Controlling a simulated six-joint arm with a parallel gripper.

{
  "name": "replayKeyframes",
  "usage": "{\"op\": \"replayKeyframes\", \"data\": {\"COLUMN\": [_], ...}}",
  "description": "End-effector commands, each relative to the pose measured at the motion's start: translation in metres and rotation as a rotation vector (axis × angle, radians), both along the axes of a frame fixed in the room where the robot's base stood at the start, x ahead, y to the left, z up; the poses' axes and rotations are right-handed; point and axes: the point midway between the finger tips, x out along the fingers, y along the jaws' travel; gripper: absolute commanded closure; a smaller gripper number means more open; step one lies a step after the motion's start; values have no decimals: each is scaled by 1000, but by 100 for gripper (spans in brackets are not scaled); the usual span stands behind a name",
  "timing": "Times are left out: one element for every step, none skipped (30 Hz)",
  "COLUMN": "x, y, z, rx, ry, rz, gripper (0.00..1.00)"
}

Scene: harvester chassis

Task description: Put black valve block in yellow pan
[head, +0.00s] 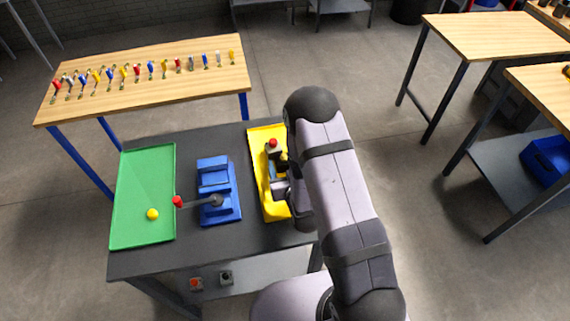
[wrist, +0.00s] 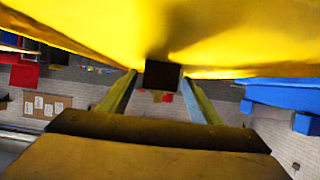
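The yellow pan (head: 278,209) lies at the right end of the dark table. It also fills the top of the wrist view (wrist: 70,22). My gripper (head: 275,180) is at the pan in the head view, largely hidden by my arm. In the wrist view, a small dark square block (wrist: 163,75) shows between the fingertips of my gripper (wrist: 160,77), close against the yellow surface. It looks like the black valve block. The right finger appears close to it and a narrow gap seems to show at the left, so a firm grip cannot be told.
A blue fixture (head: 222,212) with a red-knobbed lever stands left of the pan. A green tray (head: 140,190) holds a yellow ball (head: 152,214). A red ball or knob (head: 273,142) shows at the pan. Two small items (head: 196,283) (head: 226,277) are below the tabletop.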

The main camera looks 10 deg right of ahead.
Motion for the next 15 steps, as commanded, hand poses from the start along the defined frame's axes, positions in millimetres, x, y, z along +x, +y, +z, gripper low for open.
{"op": "replayKeyframes", "data": {"x": [0, 0, 0, 0, 0, 0, 0, 0, 0, 0, 0, -4, -6, -8, -12], "y": [0, 0, 0, 0, 0, 0, 0, 0, 0, 0, 0, 0, 0, 0, 0], "z": [0, 0, 0, 0, 0, 1, 1, 2, 3, 5, 6, 4, 5, 5, 7], "rx": [0, 0, 0, 0, 0, 0, 0, 0, 0, 0, 0, 0, 0, 0, 0], "ry": [0, 0, 0, 0, 0, 0, 0, 0, 0, 0, 0, 1, 1, 1, 1], "rz": [0, 0, 0, 0, 0, 0, 0, 0, 0, 0, 0, 0, 0, 0, 1], "gripper": [42, 42, 42, 42, 42, 42, 42, 42, 42, 42, 42, 42, 42, 42, 42]}}
